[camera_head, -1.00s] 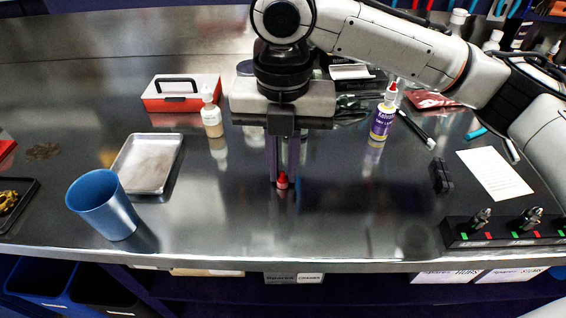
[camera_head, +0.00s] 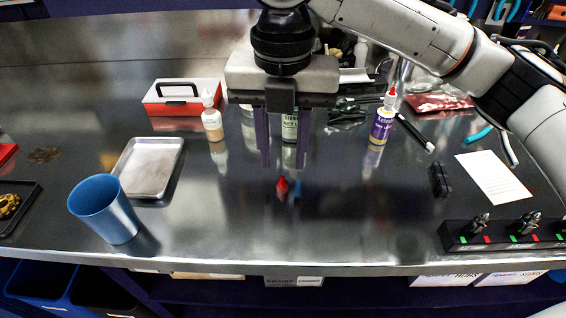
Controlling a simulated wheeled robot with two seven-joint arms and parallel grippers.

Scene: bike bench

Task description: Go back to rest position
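My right gripper (camera_head: 283,164) hangs above the middle of the steel bench (camera_head: 330,215), its two dark fingers pointing down and spread apart. The gap between them is empty, and a bottle with a pale label (camera_head: 290,127) shows behind it. A small red cap-like thing (camera_head: 282,186) lies on the bench just below and in front of the fingertips, apart from them. My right arm reaches in from the upper right. My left gripper is not in view.
A blue cup (camera_head: 104,210) and metal tray (camera_head: 148,166) stand at left. A red-and-white box (camera_head: 182,98), a white bottle (camera_head: 212,120) and a purple-labelled bottle (camera_head: 383,118) stand behind. A black rack (camera_head: 500,232) sits at front right. The front middle is mostly clear.

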